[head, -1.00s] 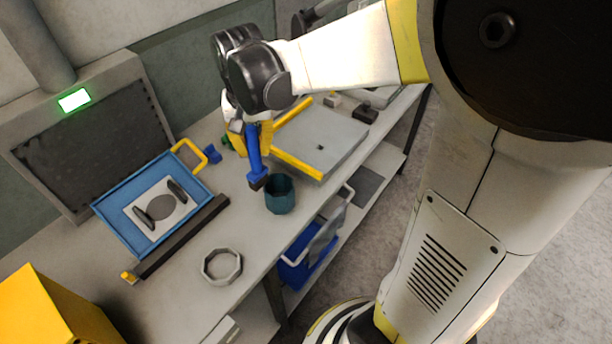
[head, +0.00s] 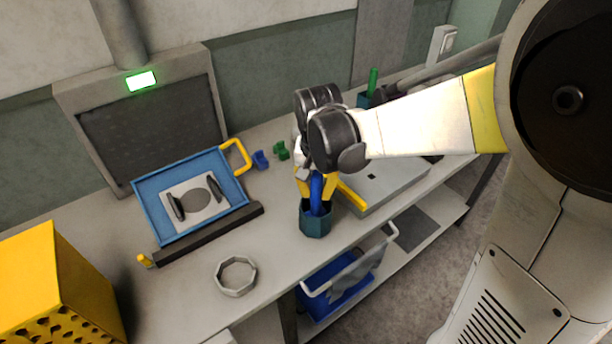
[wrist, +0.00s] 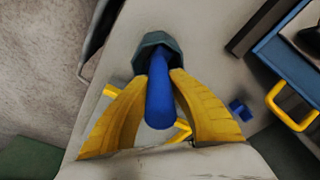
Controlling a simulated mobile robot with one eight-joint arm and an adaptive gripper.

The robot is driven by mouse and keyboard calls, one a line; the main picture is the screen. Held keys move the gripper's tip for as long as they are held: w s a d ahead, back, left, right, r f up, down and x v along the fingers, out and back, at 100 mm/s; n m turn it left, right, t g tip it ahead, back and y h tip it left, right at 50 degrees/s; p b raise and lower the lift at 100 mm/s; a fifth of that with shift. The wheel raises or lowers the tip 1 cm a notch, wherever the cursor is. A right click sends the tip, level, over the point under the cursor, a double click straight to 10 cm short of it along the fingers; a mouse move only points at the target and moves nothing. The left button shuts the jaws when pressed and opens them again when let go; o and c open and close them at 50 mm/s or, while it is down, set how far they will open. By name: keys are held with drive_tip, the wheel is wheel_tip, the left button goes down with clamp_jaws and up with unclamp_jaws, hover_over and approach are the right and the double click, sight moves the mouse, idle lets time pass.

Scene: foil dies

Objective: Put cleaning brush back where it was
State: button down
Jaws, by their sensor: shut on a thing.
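The cleaning brush (head: 316,190) has a blue handle. My gripper (head: 317,185), with yellow fingers, is shut on that handle. The brush points down into a dark teal cup (head: 315,224) on the bench, and its lower end is hidden inside the cup. In the wrist view the blue handle (wrist: 160,100) lies between my yellow fingers (wrist: 160,82), with the cup (wrist: 157,42) around its far end. I cannot tell whether the brush touches the cup's bottom.
A blue tray (head: 153,194) with a yellow handle lies left, by a dark bar (head: 209,235). A grey ring (head: 236,291) sits in front. A grey plate (head: 400,184) with a yellow edge is right of the cup. A yellow perforated box (head: 65,285) stands at front left.

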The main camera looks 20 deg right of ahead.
sight(317, 175)
drive_tip(key=shift+f, duration=0.1)
drive_tip(key=c, duration=1.3)
unclamp_jaws()
drive_tip(key=shift+f, duration=0.15)
drive_tip(key=r+p, duration=0.1)
drive_tip(key=r, duration=0.3)
drive_tip(key=s+r+p, duration=0.1)
drive_tip(key=r+p, duration=0.1)
drive_tip(key=r, duration=0.2)
drive_tip(key=r+p, duration=0.1)
drive_tip(key=r, duration=0.3)
drive_tip(key=shift+s+a+r+p, duration=0.1)
drive_tip(key=shift+s+a+p, duration=0.2)
drive_tip(key=shift+p, duration=0.1)
drive_tip(key=s+r+n+t, duration=0.1)
drive_tip(key=s+n+t, duration=0.4)
drive_tip(key=s, duration=0.6)
drive_tip(key=shift+s+d+r+t+y, duration=0.3)
drive_tip(key=shift+r+t, duration=0.1)
drive_tip(key=shift+t, duration=0.1)
